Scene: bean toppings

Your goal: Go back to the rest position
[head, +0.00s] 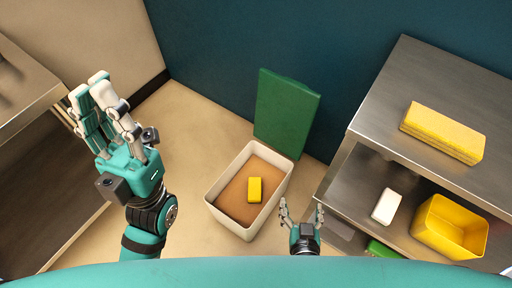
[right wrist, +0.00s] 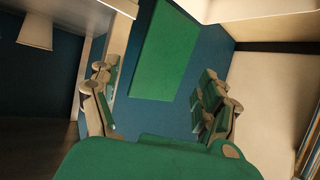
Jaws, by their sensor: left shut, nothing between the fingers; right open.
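My left gripper (head: 103,106) is raised at the left in the head view, its fingers close together with nothing between them. My right gripper (head: 301,212) is low at the bottom middle, open and empty, just right of the white bin. In the right wrist view its fingers (right wrist: 158,110) are spread apart with no object between them. The green lid (head: 286,112) of the bin stands open in the head view, and a large green panel (right wrist: 172,45) shows beyond the fingers in the right wrist view.
A white bin (head: 213,194) on the floor holds a yellow block (head: 254,189). A metal shelf unit (head: 385,103) at right carries a yellow sponge-like block (head: 443,132), a white block (head: 386,206) and a yellow container (head: 422,229). A counter (head: 22,92) stands at left.

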